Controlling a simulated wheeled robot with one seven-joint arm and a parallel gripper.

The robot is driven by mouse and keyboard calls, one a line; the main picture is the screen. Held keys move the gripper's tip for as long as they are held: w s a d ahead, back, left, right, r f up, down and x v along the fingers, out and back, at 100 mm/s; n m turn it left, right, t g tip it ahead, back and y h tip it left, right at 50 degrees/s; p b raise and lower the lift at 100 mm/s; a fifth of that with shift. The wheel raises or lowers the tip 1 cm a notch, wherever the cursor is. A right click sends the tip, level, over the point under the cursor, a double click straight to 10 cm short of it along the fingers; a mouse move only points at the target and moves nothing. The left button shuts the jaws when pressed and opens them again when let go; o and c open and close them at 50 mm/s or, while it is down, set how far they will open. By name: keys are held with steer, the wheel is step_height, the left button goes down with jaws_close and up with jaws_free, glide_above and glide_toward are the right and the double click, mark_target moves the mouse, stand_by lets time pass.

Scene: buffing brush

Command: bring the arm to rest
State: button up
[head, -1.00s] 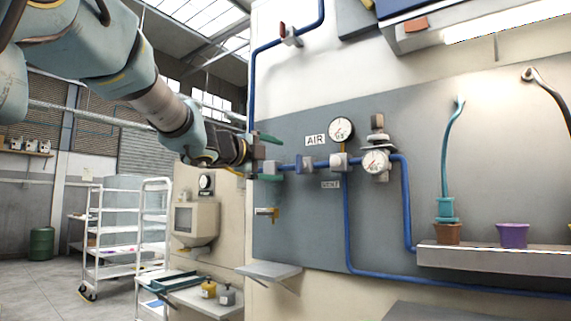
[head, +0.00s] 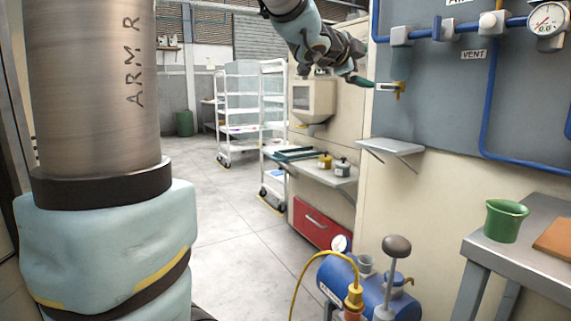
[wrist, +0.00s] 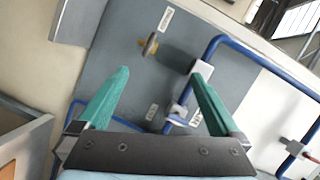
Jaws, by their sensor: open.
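My gripper (head: 359,80) is at the top middle of the head view, at the end of my pale blue and black arm. I cannot make out a buffing brush.
Blue pipes (head: 487,110) and a gauge (head: 547,20) are on the panel right of my gripper. A small wall shelf (head: 391,147) sits below it. A blue tank (head: 345,285) and a bench with a green cup (head: 505,220) stand lower right. The floor (head: 235,235) at left is clear.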

steer(key=s+a+f+n+g+y, duration=0.15)
steer(key=a+f+n+y, duration=0.35)
steer(key=a+f+n, duration=0.5)
steer(key=s+a+f+n+g+y, duration=0.1)
steer(key=a+f+n+g+y, duration=0.2)
steer(key=a+f, duration=0.85)
steer(key=s+a+f+n+g+y, duration=0.1)
steer(key=s+a+f+n+g, duration=0.25)
steer(key=s+f, duration=0.5)
steer(key=s+a+f+n+g+y, duration=0.2)
steer(key=s+f+n, duration=0.3)
steer(key=s+f, duration=0.35)
step_height(320, 180, up, 18)
steer(key=p, duration=1.7)
steer(key=shift+f, duration=0.2)
steer(key=shift+d, duration=0.15)
